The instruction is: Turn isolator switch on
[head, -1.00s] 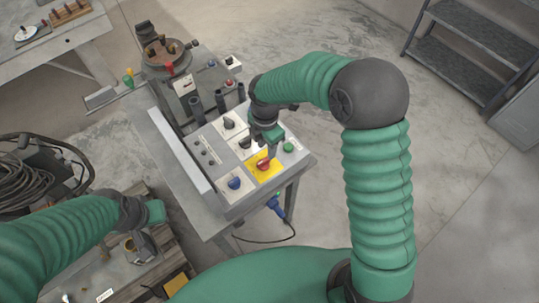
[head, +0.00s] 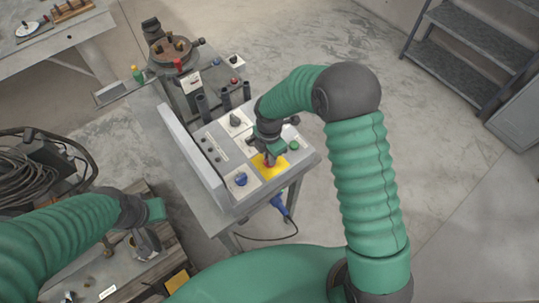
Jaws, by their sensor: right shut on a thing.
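The control panel (head: 222,172) on the grey bench carries a red switch (head: 267,164) on a yellow plate (head: 270,174), which looks like the isolator switch. My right gripper (head: 269,157) comes down on it from above and is shut on it. The gripper hides most of the red switch, so its angle cannot be read. My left gripper (head: 146,241) hangs at the lower left, over a wooden-edged table and away from the panel. Its fingers are too small and dark to tell open from shut.
Beside the red switch are a green button (head: 294,146), a blue knob (head: 241,179) and a black knob (head: 235,119). A positioner with a round top (head: 173,52) stands behind the panel. A blue plug with a cable (head: 281,205) hangs below the front edge.

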